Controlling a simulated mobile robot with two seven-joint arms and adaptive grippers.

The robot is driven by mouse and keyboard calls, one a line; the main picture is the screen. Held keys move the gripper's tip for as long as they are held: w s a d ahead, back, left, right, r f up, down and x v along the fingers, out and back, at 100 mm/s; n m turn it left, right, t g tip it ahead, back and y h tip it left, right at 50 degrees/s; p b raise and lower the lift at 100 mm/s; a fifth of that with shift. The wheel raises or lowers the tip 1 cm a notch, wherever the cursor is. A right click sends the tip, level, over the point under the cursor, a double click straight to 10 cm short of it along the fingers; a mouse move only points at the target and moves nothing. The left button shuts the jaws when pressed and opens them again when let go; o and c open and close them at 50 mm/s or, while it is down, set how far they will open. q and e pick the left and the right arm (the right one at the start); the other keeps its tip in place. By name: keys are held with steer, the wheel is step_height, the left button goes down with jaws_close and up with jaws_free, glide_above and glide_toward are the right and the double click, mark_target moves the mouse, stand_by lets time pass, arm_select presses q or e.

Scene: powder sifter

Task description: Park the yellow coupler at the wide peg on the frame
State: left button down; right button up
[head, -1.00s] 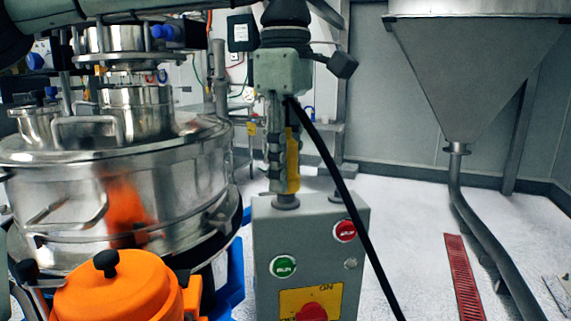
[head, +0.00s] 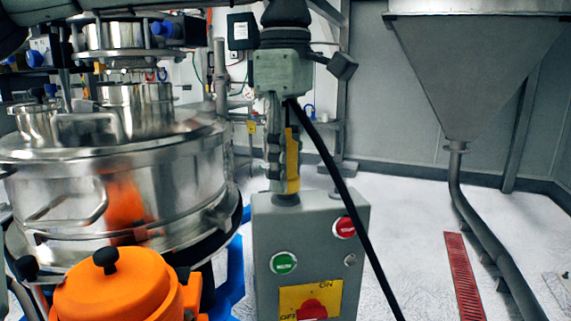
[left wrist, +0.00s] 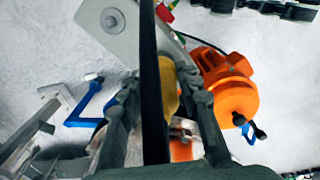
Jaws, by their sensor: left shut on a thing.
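My left gripper (head: 283,188) points down in the middle of the head view, over the top of the grey control box. It is shut on the yellow coupler (head: 293,160), which shows as an upright strip beside the grey fingers. In the left wrist view the coupler (left wrist: 169,88) lies between the fingers (left wrist: 160,80), partly covered by a dark bar. A blue frame (head: 236,272) stands behind and left of the box and also shows in the left wrist view (left wrist: 92,108). I cannot make out which peg is the wide one. My right gripper is out of view.
The control box (head: 262,235) has a green and a red button and a red switch. A steel sifter (head: 120,190) and an orange motor (head: 118,292) stand at the left. A hopper (head: 470,75) with a pipe stands at the right. The floor between is mostly clear.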

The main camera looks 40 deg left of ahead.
arm_select(q)
steer(key=shift+f+b, duration=0.3)
steer(key=shift+f, duration=0.2)
steer(key=c, duration=1)
jaws_free()
step_height(320, 180, up, 12)
